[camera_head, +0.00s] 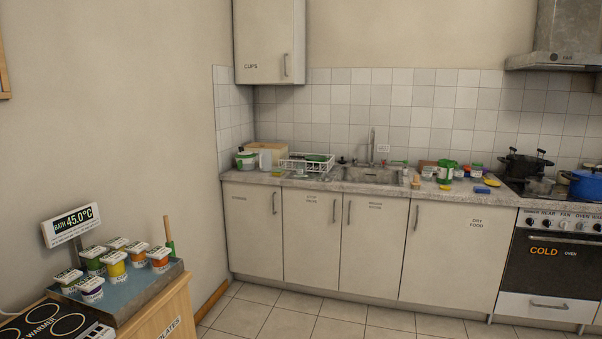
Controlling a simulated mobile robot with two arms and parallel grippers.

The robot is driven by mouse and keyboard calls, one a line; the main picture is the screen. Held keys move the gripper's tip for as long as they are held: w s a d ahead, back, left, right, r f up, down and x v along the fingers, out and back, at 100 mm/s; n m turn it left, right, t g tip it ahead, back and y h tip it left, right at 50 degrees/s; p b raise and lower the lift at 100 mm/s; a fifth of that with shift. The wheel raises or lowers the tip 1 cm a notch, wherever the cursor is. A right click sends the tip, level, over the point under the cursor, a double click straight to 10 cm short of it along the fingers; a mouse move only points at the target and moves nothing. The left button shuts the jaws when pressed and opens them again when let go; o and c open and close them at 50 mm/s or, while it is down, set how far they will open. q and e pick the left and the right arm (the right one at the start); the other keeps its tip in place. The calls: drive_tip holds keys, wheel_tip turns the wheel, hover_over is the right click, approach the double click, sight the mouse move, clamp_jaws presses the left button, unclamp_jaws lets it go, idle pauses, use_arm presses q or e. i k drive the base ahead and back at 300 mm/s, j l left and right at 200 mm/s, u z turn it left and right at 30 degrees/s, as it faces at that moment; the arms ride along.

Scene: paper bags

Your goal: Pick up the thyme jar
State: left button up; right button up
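I cannot pick out the thyme jar; no label that reads thyme is legible from here. Several small lidded tubs (115,264) with green, yellow, orange and purple bands stand in a shallow metal bath (150,295) at the lower left. Neither of my grippers is in view.
A wooden cabinet (170,318) carries the bath, with a black warmer (48,325) in front. The far counter (262,178) holds a dish rack (306,164) and sink (370,175). A stove (560,260) with pots stands right. The tiled floor (290,313) between is clear.

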sight(300, 167)
drive_tip(key=i+l, duration=0.25)
drive_tip(key=i, duration=0.5)
drive_tip(key=i+l+z, duration=0.15)
drive_tip(key=i, duration=0.6)
drive_tip(key=i+l, duration=0.2)
drive_tip(key=i, duration=0.55)
